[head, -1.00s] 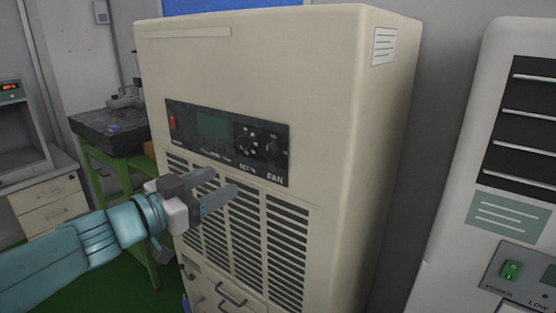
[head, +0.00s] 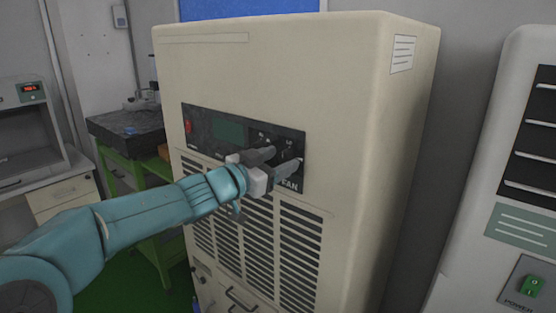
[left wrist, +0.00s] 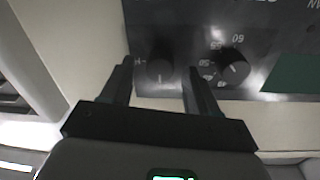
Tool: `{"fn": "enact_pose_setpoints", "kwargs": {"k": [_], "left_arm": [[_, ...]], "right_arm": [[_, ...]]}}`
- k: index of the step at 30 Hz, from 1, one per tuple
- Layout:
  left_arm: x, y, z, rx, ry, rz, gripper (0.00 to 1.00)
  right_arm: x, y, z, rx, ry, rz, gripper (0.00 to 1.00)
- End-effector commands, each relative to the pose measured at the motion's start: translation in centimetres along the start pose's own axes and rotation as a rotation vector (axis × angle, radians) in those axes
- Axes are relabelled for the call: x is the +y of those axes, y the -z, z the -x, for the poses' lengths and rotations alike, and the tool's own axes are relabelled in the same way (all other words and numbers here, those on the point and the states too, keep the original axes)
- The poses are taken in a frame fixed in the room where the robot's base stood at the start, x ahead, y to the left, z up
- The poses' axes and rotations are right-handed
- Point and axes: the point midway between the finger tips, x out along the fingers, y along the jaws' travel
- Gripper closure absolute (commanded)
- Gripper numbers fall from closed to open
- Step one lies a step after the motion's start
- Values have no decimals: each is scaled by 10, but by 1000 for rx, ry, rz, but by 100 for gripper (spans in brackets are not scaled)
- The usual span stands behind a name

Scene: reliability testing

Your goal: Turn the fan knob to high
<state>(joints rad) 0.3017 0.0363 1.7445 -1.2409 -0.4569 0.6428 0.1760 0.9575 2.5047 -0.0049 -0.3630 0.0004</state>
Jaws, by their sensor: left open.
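The fan knob (left wrist: 159,71) is a dark round knob with a light pointer line on the black control panel (head: 215,126) of the beige cabinet. My left gripper (head: 285,157) is open in front of the panel's right end, above the FAN label. In the left wrist view its two fingers (left wrist: 157,66) stand on either side of the fan knob. Whether they touch it I cannot tell. In the head view the fingers largely hide the knob. My right gripper is not in view.
A second numbered knob (left wrist: 235,67) sits close beside the fan knob. The panel also has a red switch (head: 188,127) and a green display (head: 229,131). A white machine (head: 485,190) stands at the right, and a green-framed stand (head: 128,165) at the left.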

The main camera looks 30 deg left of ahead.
Motion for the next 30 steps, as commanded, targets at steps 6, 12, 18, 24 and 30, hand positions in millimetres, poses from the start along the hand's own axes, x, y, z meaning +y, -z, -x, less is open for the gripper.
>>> {"fn": "enact_pose_setpoints", "kwargs": {"k": [6, 12, 18, 24, 30], "left_arm": [[0, 0, -5, 1, 1, 0, 40], [0, 0, -5, 1, 1, 0, 63], [0, 0, -5, 0, 0, -1, 96], [0, 0, -5, -1, 0, -24, 96], [0, 0, -5, -6, -2, -114, 96]], "right_arm": [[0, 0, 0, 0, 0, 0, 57], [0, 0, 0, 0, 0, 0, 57], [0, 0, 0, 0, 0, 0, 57], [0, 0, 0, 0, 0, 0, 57], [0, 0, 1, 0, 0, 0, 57]]}}
